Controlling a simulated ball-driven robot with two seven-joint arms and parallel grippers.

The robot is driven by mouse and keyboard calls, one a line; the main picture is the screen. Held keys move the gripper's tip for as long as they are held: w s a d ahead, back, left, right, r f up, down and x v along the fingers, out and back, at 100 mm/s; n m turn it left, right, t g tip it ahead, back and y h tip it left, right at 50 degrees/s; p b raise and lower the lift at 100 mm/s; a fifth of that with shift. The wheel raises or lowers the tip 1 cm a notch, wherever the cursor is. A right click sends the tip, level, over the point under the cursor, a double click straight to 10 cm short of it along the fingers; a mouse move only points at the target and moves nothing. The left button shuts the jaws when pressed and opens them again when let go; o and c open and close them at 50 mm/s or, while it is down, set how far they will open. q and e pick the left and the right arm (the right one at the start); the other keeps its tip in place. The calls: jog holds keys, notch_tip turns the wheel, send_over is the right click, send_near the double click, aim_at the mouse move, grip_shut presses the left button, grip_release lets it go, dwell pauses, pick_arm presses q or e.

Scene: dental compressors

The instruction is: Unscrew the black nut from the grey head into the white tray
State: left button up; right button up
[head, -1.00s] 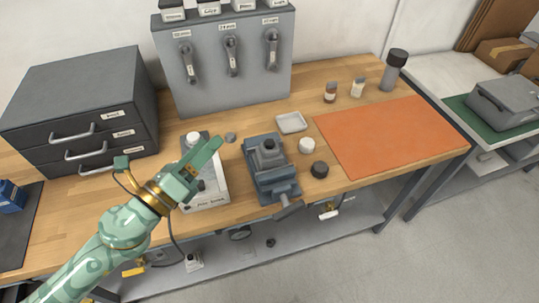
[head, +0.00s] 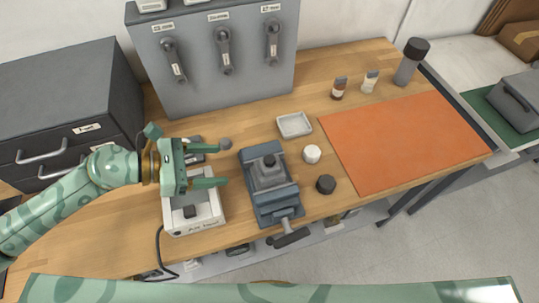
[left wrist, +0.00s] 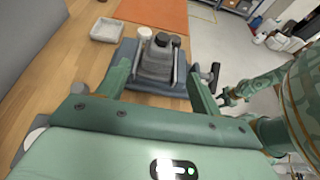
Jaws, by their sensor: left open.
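The black nut (head: 269,160) sits on top of the grey head (head: 267,174), which is held upright in a blue-grey vise (head: 276,205). In the left wrist view the nut (left wrist: 162,39) and head (left wrist: 156,62) show between my fingers, farther out. My left gripper (head: 222,165) is open and empty, left of the vise, its fingers pointing right toward the head, apart from it. The white tray (head: 294,125) is empty, behind and right of the vise; it also shows in the left wrist view (left wrist: 107,30). My right gripper (left wrist: 231,96) appears small at the right of the wrist view; its opening is unclear.
A white box-like device (head: 205,215) stands under my left gripper. A white cap (head: 312,154) and a black cap (head: 326,184) stand right of the vise. An orange mat (head: 400,140) lies clear at right. A grey tool panel (head: 215,65) rises behind.

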pick_arm(q)
send_near(277, 160)
jog(key=x, duration=0.4)
jog(key=shift+d+f+p, duration=0.15)
jog(key=shift+f+p, duration=0.2)
jog(key=shift+f, duration=0.15)
jog(key=x, duration=0.5)
jog(key=shift+w+d+f, duration=0.1)
jog(key=shift+d+f, duration=0.15)
jog(key=shift+d, duration=0.1)
jog(key=shift+r, duration=0.1)
jog(key=c, duration=1.1)
